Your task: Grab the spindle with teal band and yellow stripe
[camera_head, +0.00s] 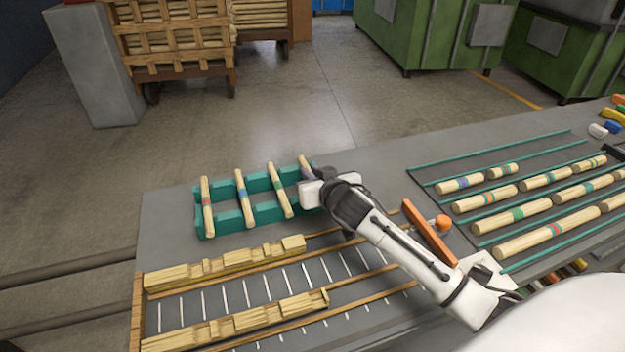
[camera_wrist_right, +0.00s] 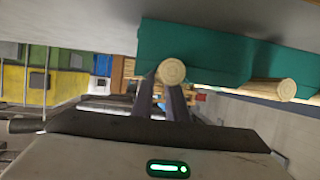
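Several pale wooden spindles lie across a green rack (camera_head: 236,220) at the table's far edge. Their bands look red with some teal (camera_head: 208,207), blue (camera_head: 244,199) and green (camera_head: 281,190). The rightmost spindle (camera_head: 306,162) is mostly covered by my right gripper (camera_head: 312,183); a purplish mark shows on it. No yellow stripe is readable on any of them. In the right wrist view, a round spindle end (camera_wrist_right: 172,71) sits at the tips of my right gripper's two fingers (camera_wrist_right: 162,98), in front of the green rack (camera_wrist_right: 195,50). The end hides their tips, so their grip is unclear. My left gripper is out of view.
Banded spindles lie in a grooved rack (camera_head: 470,157) on the right. A slatted tray (camera_head: 165,316) with wooden pieces is at front left. An orange bar (camera_head: 430,232) and orange knob (camera_head: 442,222) are beside my right arm. Green machines (camera_head: 420,35) stand beyond open floor.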

